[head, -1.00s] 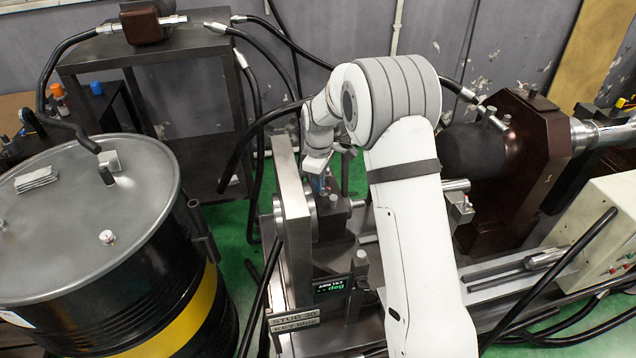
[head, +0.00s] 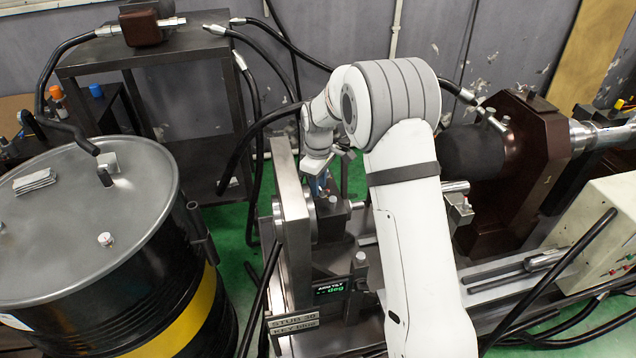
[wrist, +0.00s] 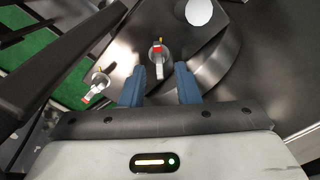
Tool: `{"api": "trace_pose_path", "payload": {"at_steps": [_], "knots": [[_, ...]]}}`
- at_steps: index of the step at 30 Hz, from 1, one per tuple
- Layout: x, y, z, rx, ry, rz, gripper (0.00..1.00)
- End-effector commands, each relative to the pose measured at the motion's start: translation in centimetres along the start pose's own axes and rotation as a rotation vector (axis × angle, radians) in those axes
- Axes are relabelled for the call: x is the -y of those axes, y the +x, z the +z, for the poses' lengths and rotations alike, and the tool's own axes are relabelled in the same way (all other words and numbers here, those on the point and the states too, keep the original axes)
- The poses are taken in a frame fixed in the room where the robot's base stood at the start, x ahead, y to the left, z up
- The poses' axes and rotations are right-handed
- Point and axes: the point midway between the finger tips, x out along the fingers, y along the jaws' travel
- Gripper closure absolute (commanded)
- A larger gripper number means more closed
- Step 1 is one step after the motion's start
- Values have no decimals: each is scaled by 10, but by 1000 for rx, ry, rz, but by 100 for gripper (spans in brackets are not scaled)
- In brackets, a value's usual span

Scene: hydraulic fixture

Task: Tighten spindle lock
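In the wrist view, my gripper (wrist: 160,70) shows two blue fingers spread apart with nothing between their pads. Just beyond the fingertips is a small silver lever knob (wrist: 158,58) with red and yellow marks, on a dark metal block. A second similar lever knob (wrist: 98,83) sits to the left, outside the fingers. I cannot tell which of them is the spindle lock. In the head view, my gripper (head: 320,184) points down over the dark block of the fixture (head: 330,222), beside the upright steel plate (head: 291,205). My arm hides part of the fixture there.
A black and yellow drum (head: 160,325) stands at the left. A dark metal bench (head: 190,45) with hoses is behind. A dark red housing (head: 520,160) and a pale control box (head: 605,235) are at the right. A small display (head: 329,288) sits below the gripper.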

Motion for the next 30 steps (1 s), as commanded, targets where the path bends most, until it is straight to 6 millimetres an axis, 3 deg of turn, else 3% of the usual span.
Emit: {"api": "trace_pose_path", "payload": {"at_steps": [7,18,30], "knots": [[0,-18,0,-1,1,0,71],[0,-73,0,-1,1,1,71],[0,-80,0,0,0,0,71]]}}
